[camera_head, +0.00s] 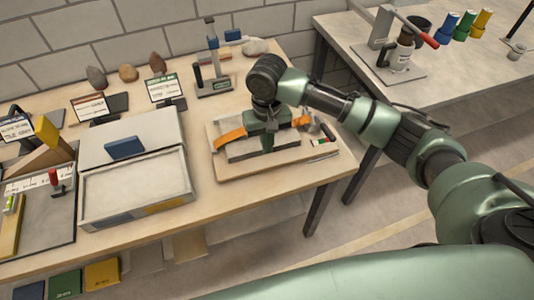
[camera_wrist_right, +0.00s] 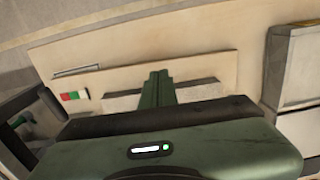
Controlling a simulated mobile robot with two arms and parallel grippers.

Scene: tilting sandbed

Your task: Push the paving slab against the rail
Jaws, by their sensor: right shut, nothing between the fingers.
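A wooden board (camera_head: 222,177) lies on the right part of the workbench. A pale grey slab (camera_head: 238,154) lies on it, and its speckled surface also shows in the right wrist view (camera_wrist_right: 203,92). My right gripper (camera_head: 267,148) points down over the slab, shut and empty; its fingers (camera_wrist_right: 157,78) hide the slab's middle. I cannot tell whether the fingertips touch the slab. A dark strip (camera_wrist_right: 197,81) runs along one long side of the slab; I cannot tell if this is the rail. My left gripper is not in view.
A stand (camera_head: 213,87) and several stones are at the back. A second table (camera_head: 430,90) stands at right.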

